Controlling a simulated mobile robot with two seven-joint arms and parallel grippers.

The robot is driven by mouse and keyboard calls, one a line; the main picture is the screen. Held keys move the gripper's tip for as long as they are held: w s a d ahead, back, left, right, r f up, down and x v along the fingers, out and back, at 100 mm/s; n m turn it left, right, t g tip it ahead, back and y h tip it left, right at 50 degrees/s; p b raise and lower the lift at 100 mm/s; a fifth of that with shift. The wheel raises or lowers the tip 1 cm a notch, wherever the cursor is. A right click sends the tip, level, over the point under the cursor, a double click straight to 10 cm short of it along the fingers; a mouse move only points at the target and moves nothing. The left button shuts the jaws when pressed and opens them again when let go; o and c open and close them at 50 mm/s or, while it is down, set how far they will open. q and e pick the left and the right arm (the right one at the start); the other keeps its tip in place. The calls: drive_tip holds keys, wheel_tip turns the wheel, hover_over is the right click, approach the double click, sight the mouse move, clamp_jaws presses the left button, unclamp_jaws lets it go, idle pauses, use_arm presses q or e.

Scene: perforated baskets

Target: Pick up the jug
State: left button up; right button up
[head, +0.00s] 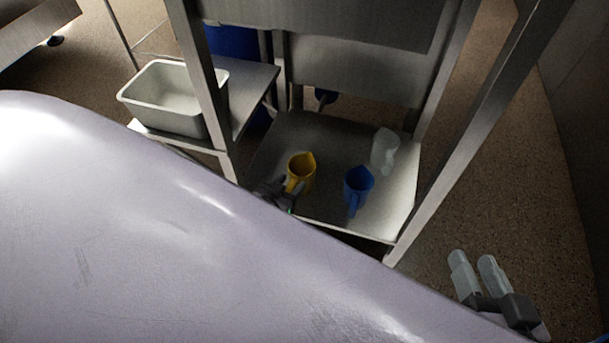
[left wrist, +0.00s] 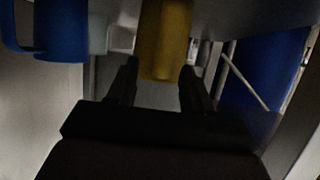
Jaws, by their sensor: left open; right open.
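A yellow jug (head: 301,166) stands upright on the low metal shelf (head: 385,222). A blue jug (head: 358,182) stands to its right, and a pale translucent jug (head: 384,150) is behind the blue one. My left gripper (head: 288,192) is at the near side of the yellow jug, partly hidden by the large lilac surface. In the left wrist view its open fingers (left wrist: 158,75) have the yellow jug (left wrist: 165,38) between or just beyond them; contact cannot be told. The blue jug (left wrist: 62,30) shows there at the left. My right gripper (head: 478,275) is open and empty at the lower right.
A grey tub (head: 165,112) sits on a side shelf at the left. Metal posts (head: 470,125) frame the low shelf, with a panel (head: 350,70) behind it. A lilac surface (head: 150,230), perhaps part of me, fills the lower left. The floor (head: 520,180) at the right is clear.

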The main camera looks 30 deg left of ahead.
use_arm(q)
drive_tip(key=shift+w+f, duration=0.1)
drive_tip(key=shift+w, duration=0.2)
drive_tip(key=shift+s, duration=0.1)
drive_tip(key=shift+c, duration=0.3)
clamp_jaws()
